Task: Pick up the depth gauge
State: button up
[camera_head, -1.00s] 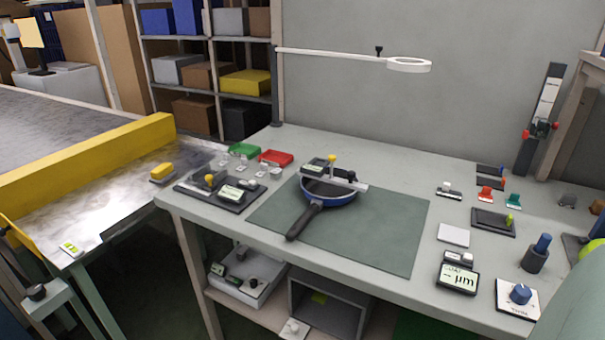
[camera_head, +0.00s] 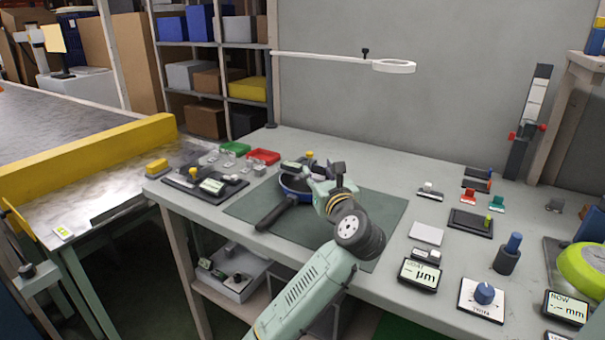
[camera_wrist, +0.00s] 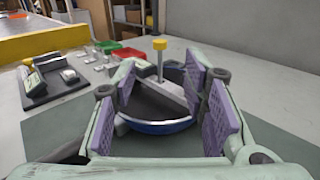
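The depth gauge is a grey bar with a yellow-topped plunger (camera_wrist: 159,44) and a small display (camera_head: 293,166). It lies across the rim of the blue frying pan (camera_head: 296,193); in the wrist view the bar (camera_wrist: 172,93) crosses the dark pan (camera_wrist: 158,127). My gripper (camera_wrist: 165,95) is open, its purple pads apart on either side of the bar's middle in that view. I cannot tell whether the pads touch it. In the head view my gripper (camera_head: 321,180) hides the bar's right part and some of the pan.
The pan rests on a green mat (camera_head: 245,207). Left of it are a dark gauge stand (camera_head: 190,187) and green (camera_head: 235,149) and red (camera_head: 263,157) trays. Right are a micrometer display (camera_head: 419,274), a dark plate (camera_head: 470,222) and a knob box (camera_head: 482,300). A ring lamp (camera_head: 394,66) hangs above.

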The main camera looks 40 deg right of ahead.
aim_at(310, 155)
jog(key=x, duration=0.4)
jog(key=shift+w+d+r+p, duration=0.15)
jog(key=shift+w+p, duration=0.1)
jog(key=shift+p, duration=0.15)
jog(key=x, duration=0.1)
jog(key=p+x, duration=0.1)
jog(key=x, duration=0.2)
jog(key=shift+r+p, duration=0.3)
jog(key=shift+p, duration=0.05)
jog(key=shift+w+d, duration=0.2)
jog(key=shift+w, duration=0.3)
jog(key=shift+f, duration=0.1)
jog(key=shift+c, duration=0.6)
grip_shut()
